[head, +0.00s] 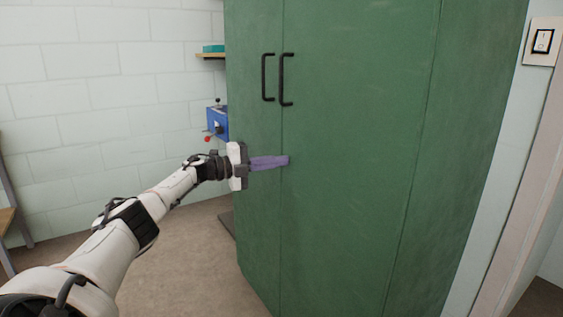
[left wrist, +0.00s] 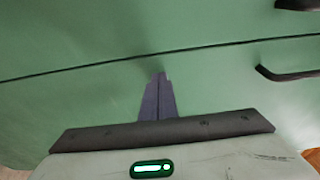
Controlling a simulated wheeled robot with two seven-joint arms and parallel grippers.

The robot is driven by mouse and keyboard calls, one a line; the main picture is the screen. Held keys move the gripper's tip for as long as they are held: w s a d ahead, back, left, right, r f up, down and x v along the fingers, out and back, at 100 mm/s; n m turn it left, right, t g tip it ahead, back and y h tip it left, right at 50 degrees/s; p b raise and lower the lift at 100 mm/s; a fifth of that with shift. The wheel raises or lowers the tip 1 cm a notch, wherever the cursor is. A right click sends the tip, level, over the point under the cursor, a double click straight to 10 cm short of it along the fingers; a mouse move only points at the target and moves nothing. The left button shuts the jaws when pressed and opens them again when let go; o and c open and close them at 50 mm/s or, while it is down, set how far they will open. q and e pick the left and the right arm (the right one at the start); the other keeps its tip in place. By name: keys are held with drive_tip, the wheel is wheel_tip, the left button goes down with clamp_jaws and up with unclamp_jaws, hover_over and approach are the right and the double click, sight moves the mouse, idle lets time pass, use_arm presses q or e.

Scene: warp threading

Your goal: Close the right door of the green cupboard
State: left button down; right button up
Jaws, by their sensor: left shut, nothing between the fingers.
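The green cupboard fills the middle of the head view. Its right door (head: 350,140) lies right of a thin vertical seam and looks flush with the left door (head: 256,200), or nearly so. The right door's black handle (head: 286,79) stands beside the left door's handle (head: 267,77). My left gripper (head: 286,161) is shut and empty, its purple fingers pointing right, tips at the seam below the handles. In the left wrist view the fingers (left wrist: 160,78) end close to the dark seam; I cannot tell whether they touch. My right gripper is out of view.
A blue device (head: 217,122) with a red knob and a small shelf (head: 211,56) are behind the cupboard's left side. A light switch (head: 542,41) is on the wall at right. The floor (head: 185,255) left of the cupboard is clear.

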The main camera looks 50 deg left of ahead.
use_arm(q)
drive_tip(key=shift+w+d+r+t, duration=0.15)
drive_tip(key=shift+w+d+r, duration=0.05)
drive_tip(key=shift+w+r, duration=0.2)
drive_tip(key=shift+w+d+r+t, duration=0.15)
drive_tip(key=shift+w+r, duration=0.15)
drive_tip(key=shift+w, duration=0.2)
drive_tip(key=shift+s+a, duration=0.1)
drive_tip(key=shift+s, duration=0.05)
drive_tip(key=p+v, duration=0.3)
drive_tip(key=v, duration=0.9)
drive_tip(key=shift+f, duration=0.4)
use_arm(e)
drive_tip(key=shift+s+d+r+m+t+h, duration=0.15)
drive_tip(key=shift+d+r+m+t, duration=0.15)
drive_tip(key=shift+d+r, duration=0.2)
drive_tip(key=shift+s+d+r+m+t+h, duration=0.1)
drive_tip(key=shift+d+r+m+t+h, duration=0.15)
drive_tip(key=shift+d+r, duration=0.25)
use_arm(q)
drive_tip(key=shift+f, duration=0.1)
